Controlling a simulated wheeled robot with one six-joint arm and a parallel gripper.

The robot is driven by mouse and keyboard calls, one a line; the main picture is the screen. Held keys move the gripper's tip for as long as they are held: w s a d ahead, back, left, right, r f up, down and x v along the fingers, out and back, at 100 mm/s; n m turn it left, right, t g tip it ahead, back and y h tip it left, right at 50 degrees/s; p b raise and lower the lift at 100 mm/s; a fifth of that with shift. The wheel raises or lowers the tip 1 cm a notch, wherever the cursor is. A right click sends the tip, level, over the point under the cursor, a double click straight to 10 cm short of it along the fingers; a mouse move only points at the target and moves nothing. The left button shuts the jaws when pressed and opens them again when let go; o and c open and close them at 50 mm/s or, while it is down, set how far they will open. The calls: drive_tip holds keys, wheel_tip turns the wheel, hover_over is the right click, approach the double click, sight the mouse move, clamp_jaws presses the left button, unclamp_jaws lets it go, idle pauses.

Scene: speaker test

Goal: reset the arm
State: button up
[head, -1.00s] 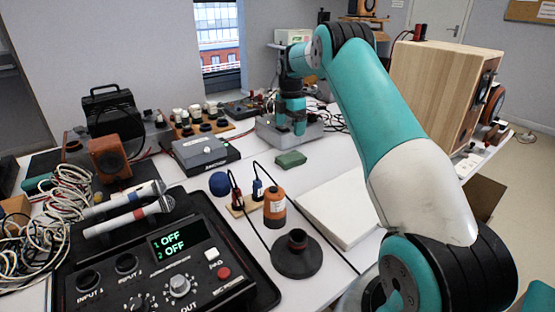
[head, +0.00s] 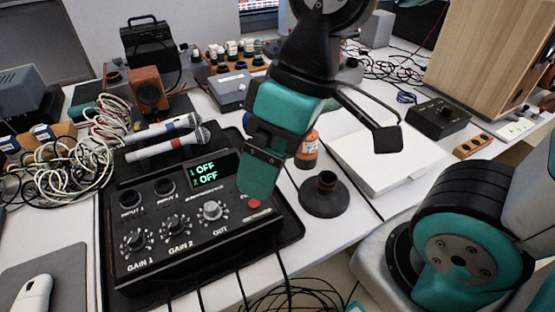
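My arm reaches in from the top of the head view, and my gripper (head: 260,180) hangs down over the right part of the black control box (head: 150,262). Its teal finger is seen side-on, so the gap between fingers is hidden. The fingertip appears close to the red button (head: 254,204); I cannot tell whether they touch. The box display (head: 204,172) reads "1 OFF" and "2 OFF". The box also has two input sockets and knobs labelled GAIN 1, GAIN 2 and OUT (head: 212,211).
Two microphones (head: 165,145) and tangled cables (head: 75,165) lie at left. A black round stand (head: 325,193), an orange bottle (head: 307,152) and a white flat box (head: 385,165) are right of my gripper. A wooden cabinet (head: 488,55) stands at back right.

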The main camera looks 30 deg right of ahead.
drive_tip(key=shift+s+a+f, duration=0.1)
drive_tip(key=shift+s+f, duration=0.05)
drive_tip(key=shift+s, duration=0.45)
wheel_tip(320, 180, up, 9)
drive_tip(key=p, duration=0.9)
